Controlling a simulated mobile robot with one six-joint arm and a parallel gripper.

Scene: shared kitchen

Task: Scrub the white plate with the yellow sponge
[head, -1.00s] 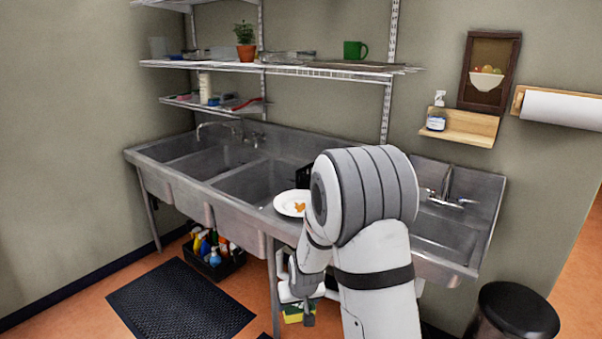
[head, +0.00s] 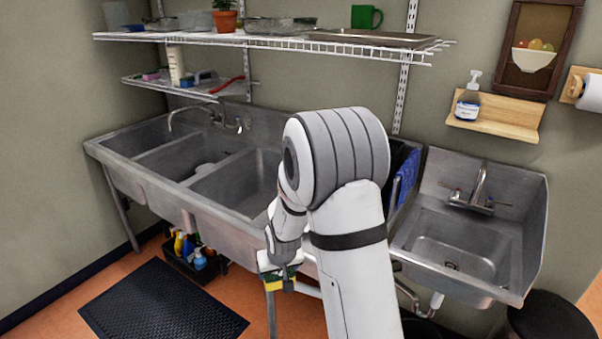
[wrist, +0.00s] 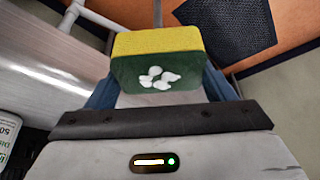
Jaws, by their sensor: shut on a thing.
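My gripper (head: 280,277) is shut on the yellow sponge (head: 272,286), low in front of the sink's front edge. In the wrist view the sponge (wrist: 157,42) has a yellow layer and a dark green face towards the camera. Several white blobs (wrist: 157,78) sit on that green face. The white plate is not visible now; in the earlier head frame it lay on the sink counter with orange bits on it, and my arm now covers that area.
The steel sink (head: 190,205) with several basins runs along the wall. A separate hand sink (head: 455,245) stands at right. A dark mat (head: 160,310), a caddy of bottles (head: 195,262) and a black round-topped object (head: 552,322) are on the floor. Shelves (head: 270,40) hang above.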

